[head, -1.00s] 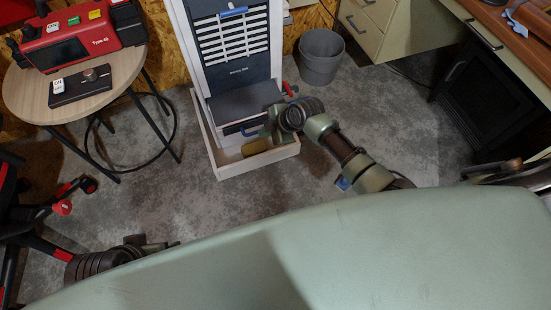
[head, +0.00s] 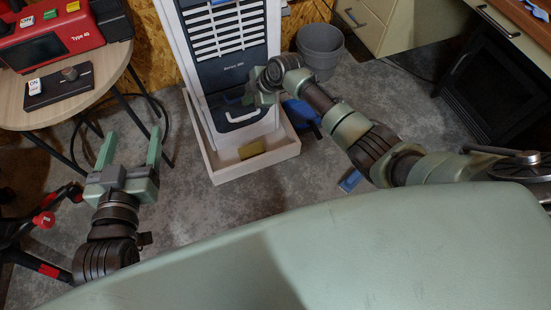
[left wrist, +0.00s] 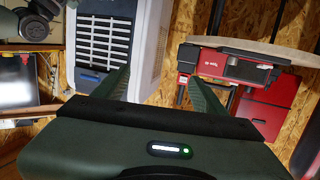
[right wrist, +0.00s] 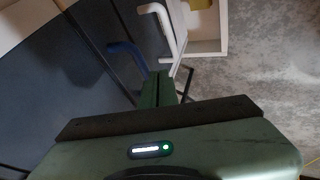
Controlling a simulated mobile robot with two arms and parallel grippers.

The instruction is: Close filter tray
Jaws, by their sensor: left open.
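The filter tray (head: 222,120) is the dark drawer low in the white cabinet (head: 192,105). It has a pale handle (head: 243,117) and looks about flush with the cabinet front. My right gripper (head: 258,98) is at the tray's upper right front; I cannot tell whether it touches. In the right wrist view its fingers (right wrist: 165,88) are together with nothing between them, close to a blue handle (right wrist: 128,52) and a white handle (right wrist: 160,22). My left gripper (head: 129,150) is open and empty, left of the cabinet. Its spread fingers also show in the left wrist view (left wrist: 155,80).
A pale open bin (head: 270,158) with a yellow block (head: 251,149) surrounds the cabinet's foot. A round table (head: 100,92) with a red machine (head: 60,40) is at left. A grey bucket (head: 320,48) and a blue object (head: 302,113) are at right.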

